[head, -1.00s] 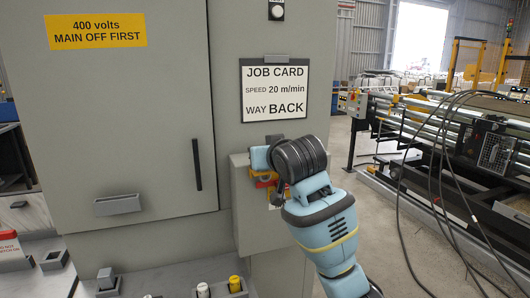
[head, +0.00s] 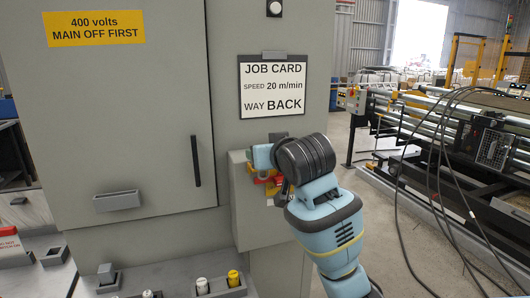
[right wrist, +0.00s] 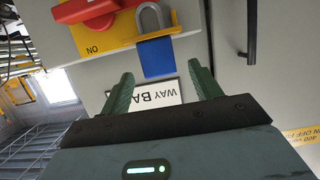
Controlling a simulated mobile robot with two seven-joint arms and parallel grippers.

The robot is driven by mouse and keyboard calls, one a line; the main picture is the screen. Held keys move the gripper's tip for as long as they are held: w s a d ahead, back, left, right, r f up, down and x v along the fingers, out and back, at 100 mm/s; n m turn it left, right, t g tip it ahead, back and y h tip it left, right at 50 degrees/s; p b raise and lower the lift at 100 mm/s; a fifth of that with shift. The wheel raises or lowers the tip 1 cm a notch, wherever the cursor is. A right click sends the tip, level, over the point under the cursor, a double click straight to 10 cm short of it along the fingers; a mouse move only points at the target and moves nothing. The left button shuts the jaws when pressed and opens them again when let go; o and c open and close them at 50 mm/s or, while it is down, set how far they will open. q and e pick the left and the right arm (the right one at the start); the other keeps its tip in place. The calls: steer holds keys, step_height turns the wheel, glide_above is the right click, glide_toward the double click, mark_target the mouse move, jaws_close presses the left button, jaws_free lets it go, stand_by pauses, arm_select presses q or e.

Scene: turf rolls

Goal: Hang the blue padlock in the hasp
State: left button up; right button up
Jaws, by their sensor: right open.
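The blue padlock (right wrist: 156,60) is at the top centre in the right wrist view, which is turned upside down. Its grey shackle (right wrist: 150,14) lies on the far side of a yellow strip (right wrist: 178,34), which looks like the hasp, with the blue body on the near side. I cannot tell whether the shackle passes through it. My right gripper (right wrist: 160,74) is open, its green fingers apart on either side of the body's line and not visibly touching it. In the head view the right gripper (head: 263,156) is by the switch box, and the padlock is not clear there. My left gripper is out of view.
A red switch handle (right wrist: 90,10) sits beside the padlock. The grey switch box (head: 250,228) projects from the cabinet (head: 130,150), below a job card (head: 273,87). A grey tray below holds white (head: 202,286) and yellow (head: 233,278) pieces. Cables hang at the right.

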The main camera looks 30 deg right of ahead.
steer(key=shift+v, duration=2.2)
steer(key=shift+f, duration=0.15)
steer(key=s+a+f+n+g+y, duration=0.1)
steer(key=s+a+f+g, duration=0.15)
steer(key=f, duration=0.75)
steer(key=s+a+f+n+g, duration=0.1)
steer(key=s+f, duration=0.3)
steer(key=f, duration=0.5)
steer(key=s+a+f+n+g+y, duration=0.1)
steer(key=s+a+f+g, duration=0.15)
steer(key=f, duration=0.75)
steer(key=s+a+f+n+g+y, duration=0.1)
steer(key=s+f+g, duration=0.1)
steer(key=s+f, duration=0.5)
steer(key=s+a+f+g, duration=0.2)
steer(key=s+f, duration=0.2)
steer(key=s, duration=0.6)
steer(key=s+a+f+n+g+y, duration=0.1)
steer(key=s+f+g, duration=0.1)
steer(key=s+f, duration=0.5)
steer(key=w+a+f+t+y, duration=0.1)
steer(key=w+a+f+t, duration=0.1)
steer(key=w+f+t, duration=0.2)
steer(key=shift+w+a+f+t, duration=0.25)
steer(key=shift+f+t, duration=1.45)
steer(key=shift+f, duration=0.35)
